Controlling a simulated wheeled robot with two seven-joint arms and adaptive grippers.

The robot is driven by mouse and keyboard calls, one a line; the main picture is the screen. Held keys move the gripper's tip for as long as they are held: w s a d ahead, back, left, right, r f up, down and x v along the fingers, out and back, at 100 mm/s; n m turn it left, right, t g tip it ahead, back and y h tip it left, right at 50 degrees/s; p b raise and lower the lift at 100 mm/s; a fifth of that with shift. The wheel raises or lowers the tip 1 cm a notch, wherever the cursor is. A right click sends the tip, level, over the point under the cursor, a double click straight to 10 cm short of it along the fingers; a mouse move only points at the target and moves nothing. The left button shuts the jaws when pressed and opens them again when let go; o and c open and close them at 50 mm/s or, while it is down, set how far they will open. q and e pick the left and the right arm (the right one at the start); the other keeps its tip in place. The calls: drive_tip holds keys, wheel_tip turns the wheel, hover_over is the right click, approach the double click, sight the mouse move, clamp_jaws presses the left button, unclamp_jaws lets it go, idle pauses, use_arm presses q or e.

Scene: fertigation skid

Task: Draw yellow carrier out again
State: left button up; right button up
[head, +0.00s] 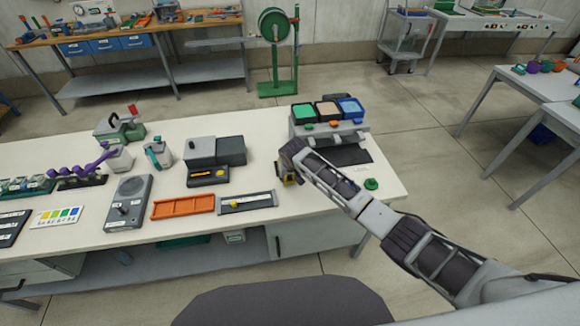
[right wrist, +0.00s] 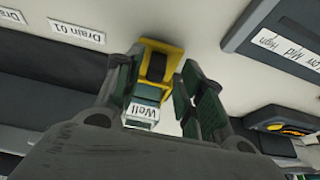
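The yellow carrier (right wrist: 165,50) shows in the right wrist view as a yellow piece with a dark middle, above a dark green part and a white tag reading "Well". In the head view my right gripper (head: 289,176) is low over the table between the grey-black box and the container stand. Only a small yellow patch of the carrier shows there, the rest hidden by the gripper. My left gripper is out of view.
The grey-black box (head: 216,152) has a yellow-marked black front unit. A slider plate (head: 247,202) and an orange tray (head: 183,207) lie nearby. The container stand (head: 330,130) is behind right, with a green knob (head: 371,184) near the right edge.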

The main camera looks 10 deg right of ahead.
drive_tip(key=v, duration=1.1)
drive_tip(key=shift+s+a, duration=0.1)
idle(0.7)
